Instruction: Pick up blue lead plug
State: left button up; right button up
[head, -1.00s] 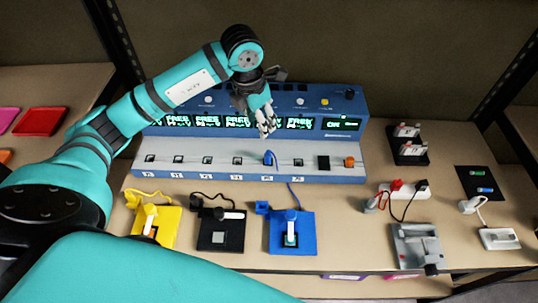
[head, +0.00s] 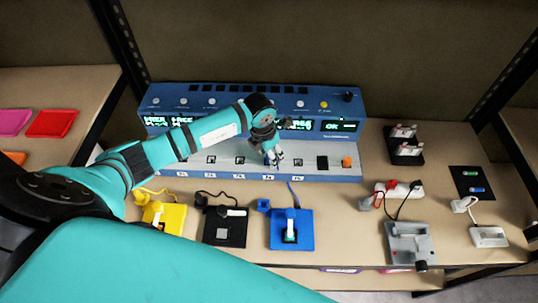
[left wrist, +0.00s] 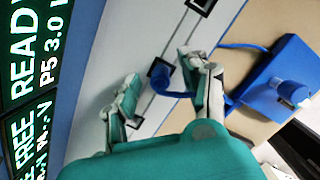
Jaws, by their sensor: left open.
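The blue lead plug (left wrist: 160,77) stands in a socket on the sloping front panel of the blue-and-grey station, as the left wrist view shows. My left gripper (left wrist: 160,72) is open, with a finger on either side of the plug. I cannot tell whether either finger touches it. In the head view my left gripper (head: 273,160) is low over the panel and hides most of the plug. The plug's blue cable (head: 294,195) runs down to a blue pad (head: 302,240). My right gripper is not in view.
Yellow (head: 176,222) and black (head: 238,230) pads with leads lie left of the blue pad. A grey device (head: 410,238) and a white power strip (head: 402,188) lie on the right. The station's display wall (head: 345,124) rises behind.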

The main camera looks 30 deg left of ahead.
pick_arm(q)
jog(key=shift+f, duration=0.25)
grip_shut()
jog(key=shift+r, duration=0.1)
jog(key=shift+w+r+b, duration=0.15)
jog(key=shift+r+b, duration=0.2)
jog(key=shift+r, duration=0.15)
notch_tip(320, 180, up, 2)
jog(key=shift+r+b, duration=0.1)
jog(key=shift+b, duration=0.5)
jog(key=s+d+r+b, duration=0.1)
jog(key=s+b, duration=0.1)
jog(key=s, duration=0.6)
jog(key=s+d+b, duration=0.1)
jog(key=s+b, duration=0.1)
jog(key=s, duration=0.6)
jog(key=shift+d+r, duration=0.3)
jog(key=shift+r, duration=0.05)
jog(key=shift+r+b, duration=0.15)
jog(key=shift+b, duration=0.25)
